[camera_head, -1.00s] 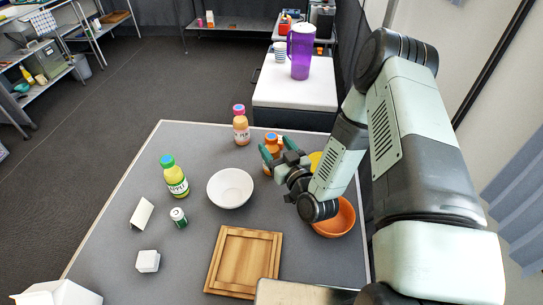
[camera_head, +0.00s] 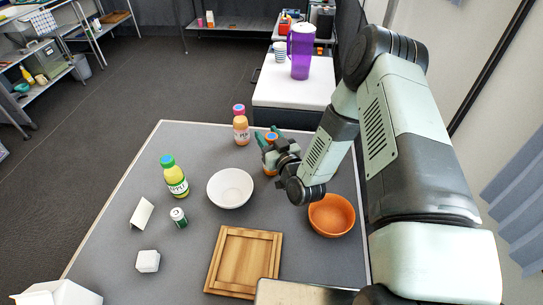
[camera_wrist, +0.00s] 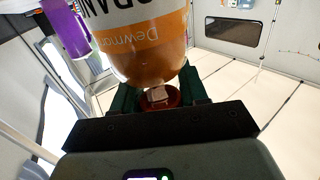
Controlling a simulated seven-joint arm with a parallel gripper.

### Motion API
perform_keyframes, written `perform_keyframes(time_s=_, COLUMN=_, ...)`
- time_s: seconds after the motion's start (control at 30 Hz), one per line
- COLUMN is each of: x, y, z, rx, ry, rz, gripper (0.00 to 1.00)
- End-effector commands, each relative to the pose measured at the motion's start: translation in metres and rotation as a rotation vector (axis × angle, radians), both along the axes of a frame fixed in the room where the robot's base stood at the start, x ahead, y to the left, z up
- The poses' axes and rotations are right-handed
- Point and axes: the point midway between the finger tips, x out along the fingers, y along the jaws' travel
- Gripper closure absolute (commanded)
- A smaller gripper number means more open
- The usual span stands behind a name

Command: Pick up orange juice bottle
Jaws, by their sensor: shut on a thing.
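Close by are a pink-capped bottle (camera_head: 241,130), a white bowl (camera_head: 230,188) and an orange bowl (camera_head: 331,215). A green-capped apple bottle (camera_head: 175,180), a can (camera_head: 178,217) and a wooden board (camera_head: 244,262) lie nearer. A purple jug (camera_head: 301,52) stands on a white-topped cabinet behind.

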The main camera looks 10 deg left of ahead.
Motion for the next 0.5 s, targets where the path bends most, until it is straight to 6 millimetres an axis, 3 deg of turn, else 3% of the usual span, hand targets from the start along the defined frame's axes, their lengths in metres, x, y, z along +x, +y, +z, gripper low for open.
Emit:
perform_keyframes(time_s=0.1, x=-0.0002, y=-0.0001, z=-0.0001, rx=0.000, ry=0.000, rz=0.000, gripper=1.00)
perform_keyframes(time_s=0.5, x=0.0001, y=0.0000, z=0.0033, rx=0.001, ry=-0.002, rz=0.000, gripper=1.00)
